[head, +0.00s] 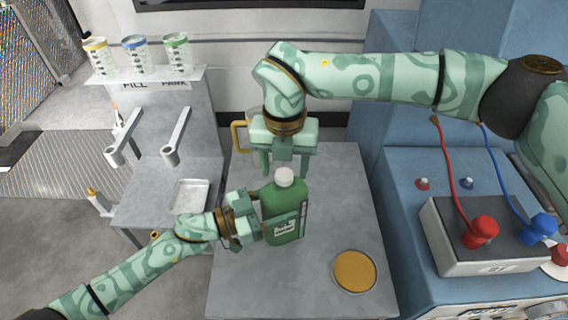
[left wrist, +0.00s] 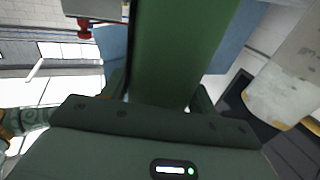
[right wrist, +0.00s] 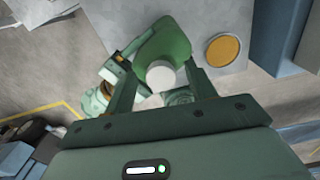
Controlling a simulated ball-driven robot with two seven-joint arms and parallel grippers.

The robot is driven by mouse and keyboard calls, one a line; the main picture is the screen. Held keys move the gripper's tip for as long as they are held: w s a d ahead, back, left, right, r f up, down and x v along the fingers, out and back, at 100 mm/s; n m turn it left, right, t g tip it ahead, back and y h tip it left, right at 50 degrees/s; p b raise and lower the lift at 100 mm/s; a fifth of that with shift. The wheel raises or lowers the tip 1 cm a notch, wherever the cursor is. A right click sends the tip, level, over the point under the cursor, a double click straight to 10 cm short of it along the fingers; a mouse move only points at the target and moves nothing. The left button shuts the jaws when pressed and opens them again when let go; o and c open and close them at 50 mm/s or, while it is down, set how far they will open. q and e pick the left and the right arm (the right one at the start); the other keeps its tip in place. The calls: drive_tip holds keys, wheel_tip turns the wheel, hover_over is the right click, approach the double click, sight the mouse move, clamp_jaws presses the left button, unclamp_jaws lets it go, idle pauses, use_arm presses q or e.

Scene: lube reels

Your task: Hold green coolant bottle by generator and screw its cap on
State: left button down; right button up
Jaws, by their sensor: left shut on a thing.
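The green coolant bottle (head: 281,207) stands upright on the grey table, its label facing front. A white cap (head: 284,176) sits on its neck; I cannot tell how tight. My left gripper (head: 268,228) is shut on the bottle's body from the left. The left wrist view shows the green body (left wrist: 180,45) filling the space between the fingers. My right gripper (head: 278,166) points down just behind and above the cap, open and empty. In the right wrist view the cap (right wrist: 160,76) appears between the spread fingers, and I see no contact.
A round orange-yellow disc (head: 354,271) lies on the table (head: 330,200) at front right. A yellow-handled mug (head: 240,136) stands behind my right gripper. The blue generator (head: 400,205) with red and blue leads is at right. A filling stand (head: 165,110) with several jars is at left.

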drive_tip(key=shift+r, duration=2.25)
drive_tip(key=shift+s, duration=0.1)
drive_tip(key=shift+a+r, duration=0.3)
drive_tip(key=shift+a, duration=0.05)
drive_tip(key=shift+r+n, duration=0.4)
drive_tip(key=shift+n, duration=0.5)
drive_tip(key=n, duration=0.2)
drive_tip(key=r+n, duration=0.1)
drive_tip(key=n, duration=0.1)
drive_tip(key=shift+s+r, duration=0.1)
drive_tip(key=shift+r, duration=0.05)
drive_tip(key=shift+d+r+n, duration=0.15)
drive_tip(key=shift+r+n, duration=0.05)
drive_tip(key=shift+n, duration=0.6)
drive_tip(key=n, duration=0.2)
drive_tip(key=shift+s+d+n, duration=0.1)
drive_tip(key=shift+d+n, duration=0.05)
drive_tip(key=shift+n, duration=0.15)
